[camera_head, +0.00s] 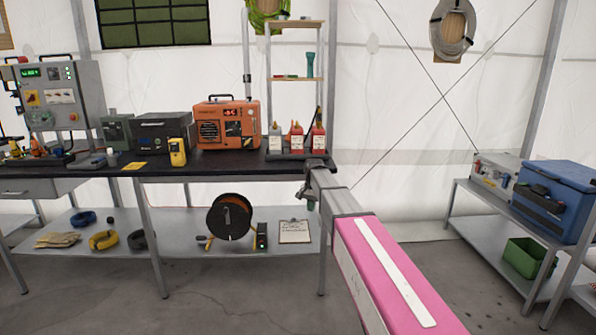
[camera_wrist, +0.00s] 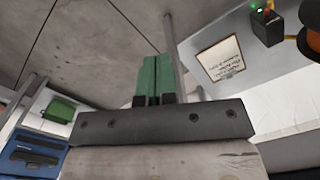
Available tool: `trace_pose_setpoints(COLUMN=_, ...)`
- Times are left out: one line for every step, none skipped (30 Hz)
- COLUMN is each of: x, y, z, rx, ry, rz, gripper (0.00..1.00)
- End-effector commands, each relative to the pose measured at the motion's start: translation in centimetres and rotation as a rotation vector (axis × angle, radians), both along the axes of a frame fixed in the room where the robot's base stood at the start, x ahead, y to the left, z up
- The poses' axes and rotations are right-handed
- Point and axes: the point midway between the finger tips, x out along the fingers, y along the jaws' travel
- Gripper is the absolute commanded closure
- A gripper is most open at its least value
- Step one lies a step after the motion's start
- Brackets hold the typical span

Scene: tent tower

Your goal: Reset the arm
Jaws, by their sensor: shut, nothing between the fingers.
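My arm reaches from the lower right of the head view toward the right end of the black-topped workbench (camera_head: 225,167). My gripper (camera_head: 308,196) is small and partly hidden by the arm there, by the bench's right edge. In the wrist view my gripper (camera_wrist: 157,62) shows two green fingers side by side, pressed together with nothing between them. It touches no object that I can make out.
The bench holds an orange unit (camera_head: 228,124), red-and-white bottles and a rack (camera_head: 297,78). A cable reel (camera_head: 229,217) and clipboard (camera_head: 295,231) lie on its lower shelf. A blue cooler (camera_head: 555,200) and green crate (camera_head: 528,258) are at right. Floor between is clear.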

Motion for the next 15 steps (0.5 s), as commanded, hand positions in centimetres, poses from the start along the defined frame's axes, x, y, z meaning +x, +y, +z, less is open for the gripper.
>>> trace_pose_setpoints(x=-3.8, y=-1.7, z=-2.3, rx=-0.004, ry=0.002, rz=0.027, gripper=1.00)
trace_pose_setpoints(x=-5.2, y=-2.5, z=-3.4, rx=-0.005, ry=0.000, rz=0.047, gripper=1.00)
trace_pose_setpoints(x=-7.1, y=-3.6, z=-4.8, rx=-0.008, ry=-0.003, rz=0.073, gripper=1.00)
trace_pose_setpoints(x=-8.6, y=-4.3, z=-5.9, rx=-0.010, ry=-0.004, rz=0.093, gripper=1.00)
trace_pose_setpoints(x=-10.1, y=-5.0, z=-6.9, rx=-0.012, ry=-0.006, rz=0.114, gripper=1.00)
trace_pose_setpoints(x=-12.2, y=-6.0, z=-8.2, rx=-0.015, ry=-0.009, rz=0.141, gripper=1.00)
trace_pose_setpoints(x=-13.8, y=-6.7, z=-9.1, rx=-0.016, ry=-0.010, rz=0.161, gripper=1.00)
trace_pose_setpoints(x=-15.4, y=-7.4, z=-9.9, rx=-0.018, ry=-0.012, rz=0.182, gripper=1.00)
trace_pose_setpoints(x=-17.5, y=-8.3, z=-11.0, rx=-0.020, ry=-0.013, rz=0.210, gripper=1.00)
trace_pose_setpoints(x=-19.2, y=-8.9, z=-11.8, rx=-0.022, ry=-0.014, rz=0.231, gripper=1.00)
trace_pose_setpoints(x=-20.7, y=-9.5, z=-12.4, rx=-0.024, ry=-0.016, rz=0.252, gripper=1.00)
trace_pose_setpoints(x=-22.8, y=-10.2, z=-13.3, rx=-0.026, ry=-0.017, rz=0.279, gripper=1.00)
trace_pose_setpoints(x=-24.1, y=-10.7, z=-13.8, rx=-0.029, ry=-0.019, rz=0.298, gripper=1.00)
trace_pose_setpoints(x=-25.5, y=-11.1, z=-14.3, rx=-0.031, ry=-0.020, rz=0.316, gripper=1.00)
trace_pose_setpoints(x=-27.1, y=-11.7, z=-14.8, rx=-0.033, ry=-0.021, rz=0.338, gripper=1.00)
